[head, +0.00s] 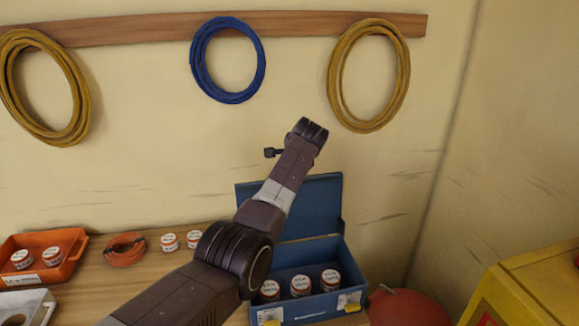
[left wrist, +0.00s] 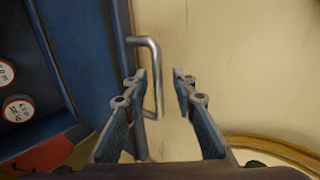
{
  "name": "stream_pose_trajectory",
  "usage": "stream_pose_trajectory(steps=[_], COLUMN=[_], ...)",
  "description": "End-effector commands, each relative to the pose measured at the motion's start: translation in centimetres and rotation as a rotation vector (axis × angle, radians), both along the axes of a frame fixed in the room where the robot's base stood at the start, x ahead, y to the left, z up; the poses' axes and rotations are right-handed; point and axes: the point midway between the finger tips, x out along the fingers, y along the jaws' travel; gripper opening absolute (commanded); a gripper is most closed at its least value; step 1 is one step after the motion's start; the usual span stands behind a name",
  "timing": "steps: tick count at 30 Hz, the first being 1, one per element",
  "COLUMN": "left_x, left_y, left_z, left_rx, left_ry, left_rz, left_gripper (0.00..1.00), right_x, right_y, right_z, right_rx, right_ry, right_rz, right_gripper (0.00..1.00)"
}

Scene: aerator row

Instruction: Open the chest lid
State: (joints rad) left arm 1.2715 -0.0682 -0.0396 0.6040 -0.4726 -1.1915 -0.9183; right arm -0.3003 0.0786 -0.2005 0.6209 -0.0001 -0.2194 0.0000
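The blue chest (head: 345,258) stands on the wooden table with its lid (head: 322,200) raised upright at the back. Three white-capped jars (head: 301,285) show inside. My left arm crosses in front of the chest and hides part of the lid; the left gripper's fingers cannot be made out in the head view. In the left wrist view my left gripper (left wrist: 163,75) is open. A metal bar handle (left wrist: 158,75) on the blue lid (left wrist: 85,45) lies between the fingers, close to the left one; contact cannot be told. My right gripper is not in view.
An orange tray (head: 70,265) with jars, an orange coil (head: 125,250) and two loose jars stand left of the chest. A red round object (head: 405,308) and a yellow case (head: 535,290) are at the right. Hose coils hang on the wall behind, including a blue one (head: 198,62).

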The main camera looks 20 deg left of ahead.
Motion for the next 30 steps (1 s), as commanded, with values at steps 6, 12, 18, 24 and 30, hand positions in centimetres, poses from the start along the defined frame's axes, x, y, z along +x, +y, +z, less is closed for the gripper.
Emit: stream_pose_trajectory(steps=[6, 12, 18, 24, 30], left_x=[-0.3, -1.6, -3.6, -5.8, -7.3], left_y=[-0.3, -1.0, -2.3, -3.7, -4.5], left_z=[0.3, 1.5, 3.8, 6.2, 7.7], left_rx=[0.000, -0.001, -0.001, -0.001, 0.001], left_ry=[0.000, 0.000, -0.003, -0.003, -0.001], left_rz=[0.000, -0.001, -0.001, -0.002, 0.000], left_gripper=[0.25, 0.25, 0.25, 0.25, 0.25], right_x=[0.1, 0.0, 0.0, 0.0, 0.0], right_y=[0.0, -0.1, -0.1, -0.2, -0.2], right_z=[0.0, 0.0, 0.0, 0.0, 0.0], right_rx=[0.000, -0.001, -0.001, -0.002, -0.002], right_ry=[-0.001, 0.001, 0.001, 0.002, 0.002], right_rz=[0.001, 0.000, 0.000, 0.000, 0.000], right_gripper=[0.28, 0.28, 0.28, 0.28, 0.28])
